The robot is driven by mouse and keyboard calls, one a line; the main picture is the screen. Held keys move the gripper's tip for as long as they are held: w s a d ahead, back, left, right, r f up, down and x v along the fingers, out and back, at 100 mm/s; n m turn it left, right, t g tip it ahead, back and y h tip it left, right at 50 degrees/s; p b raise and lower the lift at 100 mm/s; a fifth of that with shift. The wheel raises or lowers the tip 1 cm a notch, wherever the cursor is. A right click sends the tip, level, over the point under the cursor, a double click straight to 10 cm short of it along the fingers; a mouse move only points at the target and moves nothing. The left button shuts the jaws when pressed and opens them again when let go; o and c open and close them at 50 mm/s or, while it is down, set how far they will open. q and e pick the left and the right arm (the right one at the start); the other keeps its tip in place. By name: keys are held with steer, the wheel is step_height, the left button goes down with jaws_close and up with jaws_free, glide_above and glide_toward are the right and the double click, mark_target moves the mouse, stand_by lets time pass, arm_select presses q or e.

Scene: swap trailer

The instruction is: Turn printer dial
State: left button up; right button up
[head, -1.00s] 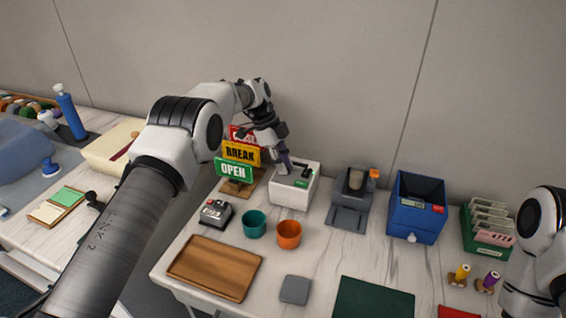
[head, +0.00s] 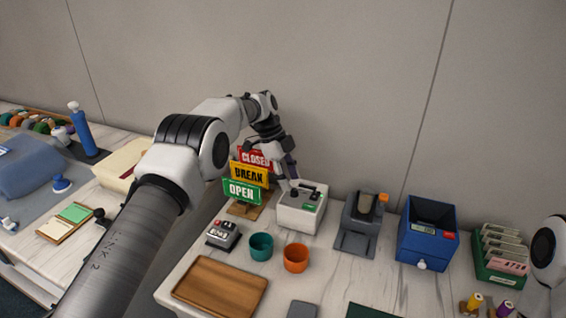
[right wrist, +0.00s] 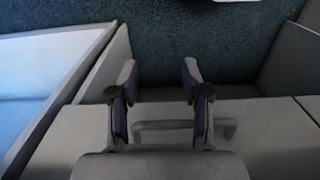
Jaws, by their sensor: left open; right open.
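My left gripper (head: 291,180) reaches in from the left and is open just above the printer's back left top. Whether a fingertip touches it I cannot tell. My right gripper (right wrist: 158,85) is open and empty in the right wrist view, over grey panels and a dark floor; the printer is not in that view.
Stacked CLOSED, BREAK and OPEN signs (head: 243,175) stand close left of the printer. A grey device (head: 358,225) and a blue box (head: 426,240) stand to its right. A teal cup (head: 261,246), an orange cup (head: 296,258) and a wooden tray (head: 220,287) lie in front.

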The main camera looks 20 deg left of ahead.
arm_select(q)
steer(key=v, duration=0.9)
steer(key=shift+s+r, duration=0.1)
